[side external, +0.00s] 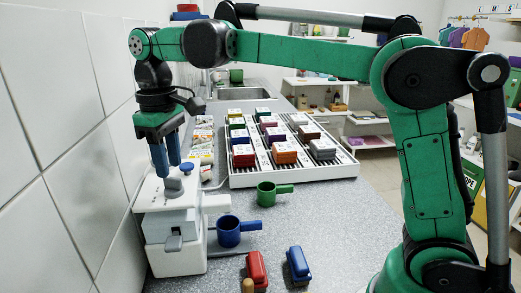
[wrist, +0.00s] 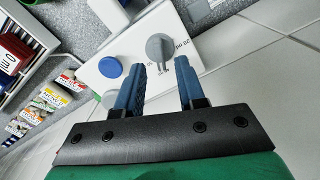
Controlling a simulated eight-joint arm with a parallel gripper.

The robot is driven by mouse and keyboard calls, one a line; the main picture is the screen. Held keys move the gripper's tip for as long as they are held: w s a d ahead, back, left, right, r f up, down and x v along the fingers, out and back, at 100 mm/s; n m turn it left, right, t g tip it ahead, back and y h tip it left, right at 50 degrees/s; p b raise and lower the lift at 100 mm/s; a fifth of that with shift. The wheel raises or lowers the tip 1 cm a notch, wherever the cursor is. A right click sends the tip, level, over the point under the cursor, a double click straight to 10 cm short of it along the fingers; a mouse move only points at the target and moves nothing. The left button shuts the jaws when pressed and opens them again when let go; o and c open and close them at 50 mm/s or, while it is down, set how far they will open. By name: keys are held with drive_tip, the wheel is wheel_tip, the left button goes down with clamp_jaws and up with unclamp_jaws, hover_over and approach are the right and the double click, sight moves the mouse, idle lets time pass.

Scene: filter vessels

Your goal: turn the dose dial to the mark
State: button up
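The white machine (side external: 176,222) stands at the left of the counter against the tiled wall. Its grey dose dial (side external: 173,187) is on the top face and also shows in the wrist view (wrist: 159,46), with small dark print beside it that I cannot read clearly. A blue round button (side external: 187,168) is near the dial; it shows in the wrist view (wrist: 110,67) too. My gripper (side external: 168,168) points down just above the dial. Its blue fingers are apart and empty, and in the wrist view (wrist: 160,66) the dial appears between and beyond the fingertips. Contact is not visible.
A blue handled cup (side external: 229,232) is at the machine's right side, with a green one (side external: 267,194) behind it. Red (side external: 257,268) and blue (side external: 298,265) handled pieces lie in front. A white rack (side external: 290,172) of coloured blocks is behind. The tiled wall is close at left.

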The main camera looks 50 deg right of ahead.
sight(172, 178)
drive_tip(key=shift+f, duration=0.45)
drive_tip(key=shift+f, duration=1.2)
idle(0.4)
clamp_jaws()
